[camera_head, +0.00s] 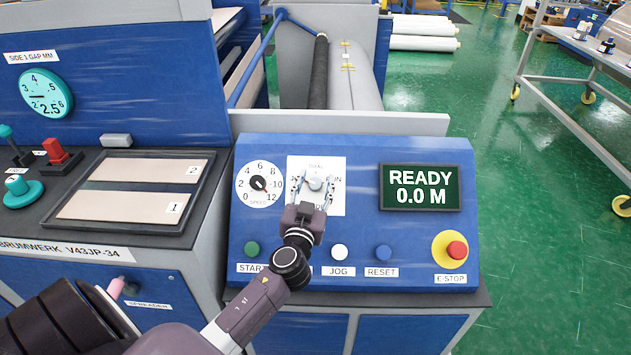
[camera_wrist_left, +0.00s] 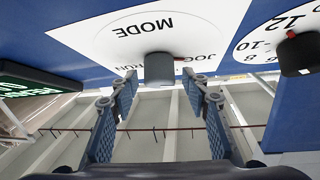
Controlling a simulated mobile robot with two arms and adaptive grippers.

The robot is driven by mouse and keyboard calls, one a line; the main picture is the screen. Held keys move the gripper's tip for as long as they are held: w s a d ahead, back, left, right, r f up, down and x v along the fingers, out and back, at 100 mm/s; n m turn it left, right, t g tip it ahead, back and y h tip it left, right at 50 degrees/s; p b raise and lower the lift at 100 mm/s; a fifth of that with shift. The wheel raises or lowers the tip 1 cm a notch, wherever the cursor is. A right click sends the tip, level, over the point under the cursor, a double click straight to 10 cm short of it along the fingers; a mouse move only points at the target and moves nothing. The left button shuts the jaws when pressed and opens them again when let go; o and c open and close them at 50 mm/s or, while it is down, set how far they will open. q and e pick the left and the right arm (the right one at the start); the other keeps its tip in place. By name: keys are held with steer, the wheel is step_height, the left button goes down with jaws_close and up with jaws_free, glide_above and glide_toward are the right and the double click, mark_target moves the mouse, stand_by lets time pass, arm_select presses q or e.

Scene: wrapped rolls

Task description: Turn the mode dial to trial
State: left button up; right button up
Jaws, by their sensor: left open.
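The mode dial is a grey knob (camera_head: 315,181) on a white square plate (camera_head: 338,166) on the blue control panel. In the left wrist view the knob (camera_wrist_left: 160,69) stands out from the plate (camera_wrist_left: 110,45), which reads MODE upside down. A small red mark at its side points right in that view, toward partly readable lettering. I cannot read a trial label. My left gripper (camera_head: 313,187) is open in front of the plate. Its two fingers (camera_wrist_left: 164,92) stand to either side of the knob with gaps, not visibly touching it. My right gripper is out of view.
A speed dial (camera_head: 259,184) sits close left of the plate. A screen (camera_head: 420,188) reads READY 0.0 M to the right. Below are the green start (camera_head: 251,249), white jog (camera_head: 339,251) and blue reset (camera_head: 383,252) buttons, plus a red E-stop (camera_head: 457,250).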

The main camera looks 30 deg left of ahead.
arm_select(q)
steer(key=c, duration=0.5)
jaws_close()
steer(key=shift+r+m+t+h+p, duration=0.15)
steer(key=shift+m+t+h+p, duration=0.15)
steer(key=shift+m+h+p, duration=0.85)
steer(key=m+g+h+p, duration=0.1)
steer(key=m+h+p, duration=0.3)
steer(key=m+p, duration=0.1)
steer(key=m+g+h+p, duration=0.2)
steer(key=m+h+p, duration=0.2)
steer(key=m+p, duration=0.1)
steer(key=shift+r+m+h, duration=0.15)
steer(key=shift+m+h, duration=0.1)
steer(key=shift+m, duration=0.4)
steer(key=shift+m+g+h+p, duration=0.6)
steer(key=shift+m+g+p, duration=0.2)
steer(key=shift+m+p, duration=0.4)
steer(key=shift+f+m+g+h, duration=0.3)
steer(key=shift+m, duration=0.1)
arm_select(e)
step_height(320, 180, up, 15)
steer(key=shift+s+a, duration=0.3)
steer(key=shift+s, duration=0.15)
arm_select(q)
steer(key=shift+d+p, duration=0.1)
steer(key=shift+p, duration=0.2)
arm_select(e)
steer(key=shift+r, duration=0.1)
